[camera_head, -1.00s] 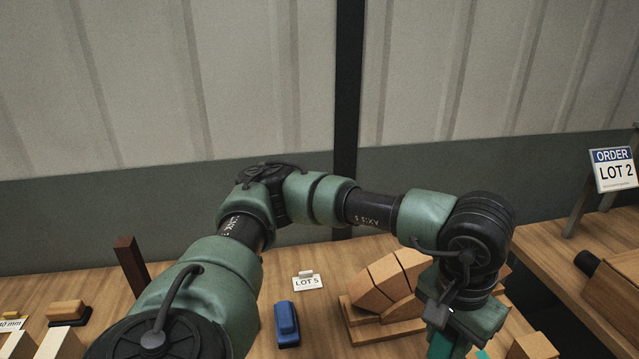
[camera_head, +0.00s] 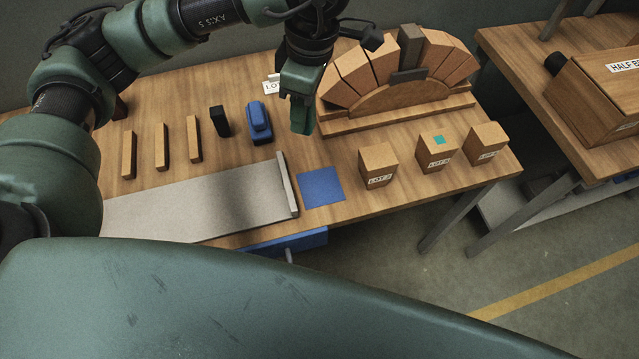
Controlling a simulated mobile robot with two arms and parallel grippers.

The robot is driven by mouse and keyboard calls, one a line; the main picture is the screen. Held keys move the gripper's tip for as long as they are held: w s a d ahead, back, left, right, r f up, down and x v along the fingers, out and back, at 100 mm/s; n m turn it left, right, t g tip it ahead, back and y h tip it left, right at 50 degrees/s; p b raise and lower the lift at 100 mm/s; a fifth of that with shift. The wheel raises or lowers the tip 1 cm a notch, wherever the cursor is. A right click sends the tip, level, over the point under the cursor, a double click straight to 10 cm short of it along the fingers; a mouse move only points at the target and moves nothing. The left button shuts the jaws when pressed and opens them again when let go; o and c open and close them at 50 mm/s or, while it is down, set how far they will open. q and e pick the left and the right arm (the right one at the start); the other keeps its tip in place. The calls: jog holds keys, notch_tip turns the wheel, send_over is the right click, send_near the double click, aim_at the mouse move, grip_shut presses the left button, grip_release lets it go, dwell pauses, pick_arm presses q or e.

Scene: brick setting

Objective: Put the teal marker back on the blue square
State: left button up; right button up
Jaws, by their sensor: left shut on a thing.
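My left gripper (camera_head: 303,118) hangs above the table, behind and a little left of the blue square (camera_head: 322,187). The blue square lies flat and bare near the table's front edge. A small bright teal patch (camera_head: 439,140) shows on top of one wooden lot block (camera_head: 436,155) at the right. My right gripper is not in view.
Labelled wooden blocks stand right of the square, one at its near right (camera_head: 378,166). A wooden arch (camera_head: 390,100) stands behind. A grey board (camera_head: 200,205) with a raised end strip lies left.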

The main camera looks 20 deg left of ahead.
pick_arm(q)
jog(key=n, duration=0.3)
jog(key=shift+w+d+f, duration=0.15)
jog(key=shift+d+f, duration=0.1)
jog(key=shift+d, duration=0.05)
jog(key=n, duration=0.3)
jog(key=d+n+g, duration=0.1)
jog(key=n, duration=0.1)
jog(key=shift+w+f, duration=0.15)
jog(key=shift+f, duration=0.2)
jog(key=f+n, duration=0.2)
jog(key=f, duration=0.4)
jog(key=f+n+p, duration=0.1)
jog(key=f+n, duration=0.2)
jog(key=f, duration=0.4)
jog(key=d+f+n+h+p, duration=0.1)
jog(key=f+n, duration=0.1)
jog(key=f, duration=0.5)
jog(key=shift+d+f, duration=0.1)
jog(key=shift+f, duration=0.1)
jog(key=shift+w+f, duration=0.1)
jog(key=shift+f, duration=0.1)
